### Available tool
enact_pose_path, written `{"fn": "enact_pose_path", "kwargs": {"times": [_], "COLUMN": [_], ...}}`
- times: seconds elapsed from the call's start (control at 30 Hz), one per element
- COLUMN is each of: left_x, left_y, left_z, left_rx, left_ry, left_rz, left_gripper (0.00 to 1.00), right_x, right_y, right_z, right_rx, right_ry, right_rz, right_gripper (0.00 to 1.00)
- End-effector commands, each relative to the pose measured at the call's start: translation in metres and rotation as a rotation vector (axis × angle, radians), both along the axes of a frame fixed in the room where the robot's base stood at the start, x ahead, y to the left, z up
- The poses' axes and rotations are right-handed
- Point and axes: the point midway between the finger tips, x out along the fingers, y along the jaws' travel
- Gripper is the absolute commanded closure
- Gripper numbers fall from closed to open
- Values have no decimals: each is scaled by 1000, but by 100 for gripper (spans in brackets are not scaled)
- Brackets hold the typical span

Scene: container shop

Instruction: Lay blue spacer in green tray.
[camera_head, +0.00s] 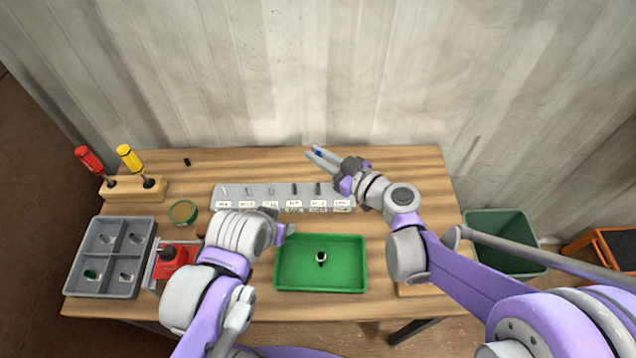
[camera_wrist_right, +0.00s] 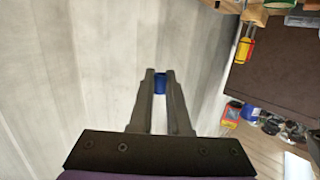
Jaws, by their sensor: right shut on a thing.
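The blue spacer (camera_wrist_right: 160,83) is held between the fingertips of my right gripper (camera_wrist_right: 160,85), as the right wrist view shows. In the head view my right gripper (camera_head: 314,151) is raised near the wall, above the back of the bench, with a bit of blue between its fingers. The green tray (camera_head: 290,281) lies on the bench at the front middle. A small black and white piece (camera_head: 321,257) is in it. My left gripper (camera_head: 282,229) is at the tray's back left corner; its fingers are too unclear to tell their state.
A grey strip with labelled slots and small parts (camera_head: 219,190) lies behind the tray. At left are a grey divided box (camera_head: 104,219), a red vise (camera_head: 173,258), a round green tin (camera_head: 182,212) and a screwdriver block (camera_head: 120,190). A green bin (camera_head: 512,220) stands right of the bench.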

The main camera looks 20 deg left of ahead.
Motion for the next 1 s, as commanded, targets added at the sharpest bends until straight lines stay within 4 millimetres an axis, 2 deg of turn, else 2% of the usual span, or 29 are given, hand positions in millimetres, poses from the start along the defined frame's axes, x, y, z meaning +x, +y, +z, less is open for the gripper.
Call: {"fn": "enact_pose_path", "kwargs": {"times": [0.3,0.43,0.57,0.6,0.7,0.8,1.0], "left_x": [0,0,0,-8,-19,-26,-31], "left_y": [0,0,0,0,0,0,0], "left_z": [0,0,0,-12,-31,-45,-56], "left_rx": [0,0,0,0,0,0,0], "left_ry": [0,0,0,16,36,50,59], "left_rz": [0,0,0,0,0,0,0], "left_gripper": [50,50,50,50,50,50,50], "right_x": [-1,0,0,-2,-4,-4,-2], "right_y": [1,1,1,1,0,1,1], "right_z": [0,-8,-28,-42,-66,-84,-98], "right_rx": [0,0,0,0,-1,0,-1], "right_ry": [0,-1,-1,6,9,8,2], "right_rz": [3,2,2,1,1,2,3], "right_gripper": [100,100,100,100,100,100,100]}}
